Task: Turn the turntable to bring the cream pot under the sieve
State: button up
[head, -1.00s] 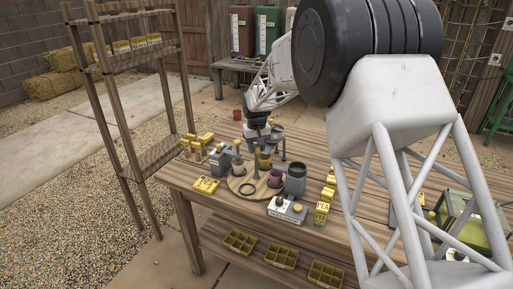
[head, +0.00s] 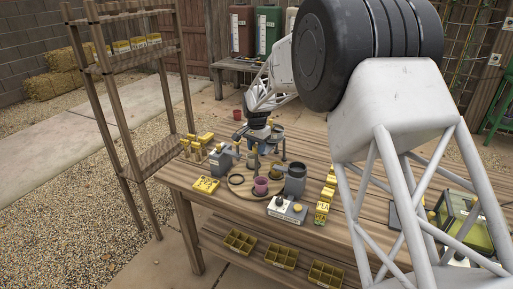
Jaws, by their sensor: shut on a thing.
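The round wooden turntable (head: 247,191) lies on the bench, with a purple pot (head: 261,187) near its front edge and a dark ring (head: 236,180) at its left. A yellowish pot (head: 274,173) is at its right, partly hidden by a grey canister. The sieve (head: 277,132) stands on legs behind the turntable. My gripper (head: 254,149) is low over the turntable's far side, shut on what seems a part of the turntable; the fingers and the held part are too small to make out. I cannot pick out the cream pot for certain; that far side is partly hidden.
A grey canister (head: 295,180) stands at the turntable's right. A grey box (head: 220,160) stands at its left, and a control box with a yellow button (head: 297,208) in front. Yellow boxes (head: 326,206) line the right. My arm covers much of the right bench.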

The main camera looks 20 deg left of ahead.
jog(key=m, duration=0.6)
jog(key=shift+m, duration=0.4)
jog(key=o, duration=0.9)
jog(key=shift+o, duration=0.2)
jog(key=shift+r, duration=0.15)
jog(key=shift+r, duration=3.8)
